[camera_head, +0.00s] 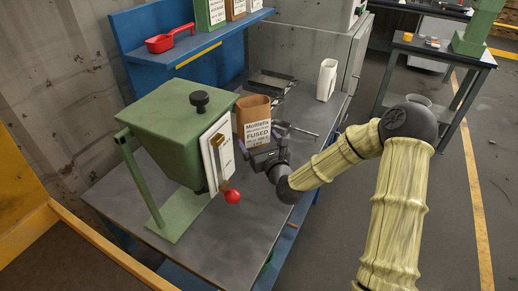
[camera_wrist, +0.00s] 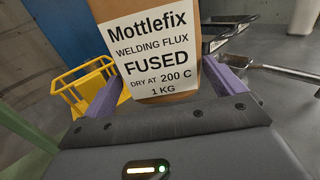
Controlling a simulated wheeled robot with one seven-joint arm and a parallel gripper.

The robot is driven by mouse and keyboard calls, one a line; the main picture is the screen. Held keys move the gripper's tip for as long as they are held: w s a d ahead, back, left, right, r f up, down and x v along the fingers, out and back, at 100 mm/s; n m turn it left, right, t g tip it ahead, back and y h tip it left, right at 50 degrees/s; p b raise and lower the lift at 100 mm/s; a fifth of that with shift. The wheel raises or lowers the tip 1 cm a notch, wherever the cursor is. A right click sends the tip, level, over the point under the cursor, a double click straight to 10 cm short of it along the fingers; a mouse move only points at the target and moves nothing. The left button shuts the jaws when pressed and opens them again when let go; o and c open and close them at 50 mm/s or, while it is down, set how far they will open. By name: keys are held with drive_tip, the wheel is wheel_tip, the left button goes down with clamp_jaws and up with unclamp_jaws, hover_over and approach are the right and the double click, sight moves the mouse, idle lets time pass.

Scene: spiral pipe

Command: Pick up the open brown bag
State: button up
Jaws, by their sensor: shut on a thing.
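The open brown bag (camera_head: 253,104), with a white label reading "Mottlefix welding flux fused", stands upright on the grey workbench, just right of the green hopper. Its open top shows in the head view; the wrist view shows its labelled front (camera_wrist: 150,48) close up. My gripper (camera_head: 262,139) is at the bag's lower front. Its purple fingers (camera_wrist: 158,97) lie along the left and right sides of the bag and are shut on it. The bag's lower edge is hidden behind the gripper, so I cannot tell whether it touches the bench.
The green hopper (camera_head: 180,130) with a red-knobbed lever (camera_head: 232,196) stands close on the left. A metal tray (camera_head: 270,82) and a white container (camera_head: 327,80) are behind. A blue shelf (camera_head: 190,50) holds a red scoop (camera_head: 169,38) and other bags. The front bench (camera_head: 225,245) is clear.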

sight(257, 124)
wheel_tip(257, 124, up, 6)
drive_tip(key=shift+f, duration=0.2)
idle(0.3)
drive_tip(key=o, duration=0.9)
drive_tip(key=c, duration=0.5)
